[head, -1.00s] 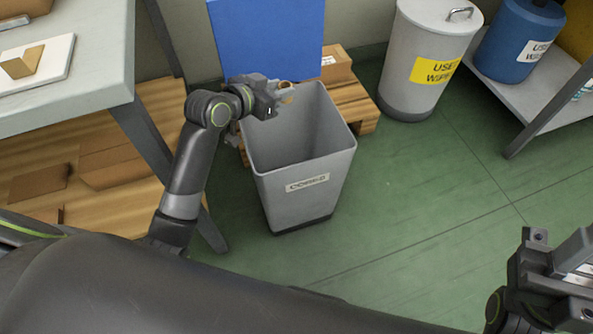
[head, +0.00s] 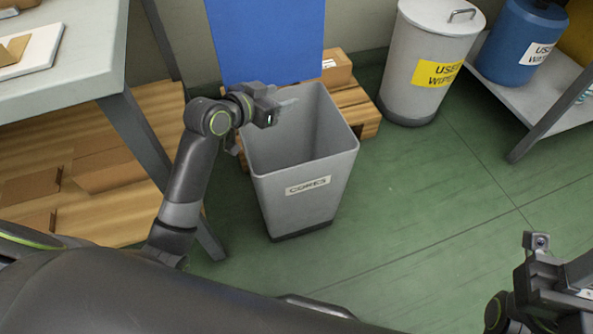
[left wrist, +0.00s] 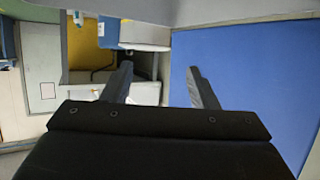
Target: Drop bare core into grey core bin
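The grey core bin (head: 300,205), labelled "CORES", stands upright on the green floor in the head view. My left gripper (head: 288,103) is over the bin's left back rim. In the left wrist view its two fingers (left wrist: 159,82) stand apart with nothing between them. The bare core is not visible in either view now; the visible inside walls of the bin are bare and its bottom is hidden. My right gripper (head: 578,282) is partly cut off at the lower right edge, away from the bin, and its fingers are unclear.
A wooden pallet (head: 367,112) with a cardboard box (head: 337,68) and a blue panel (head: 268,40) are behind the bin. A grey wipes can (head: 415,85) and a blue can (head: 512,45) stand at right. A table (head: 85,65) is at left. Floor right of the bin is clear.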

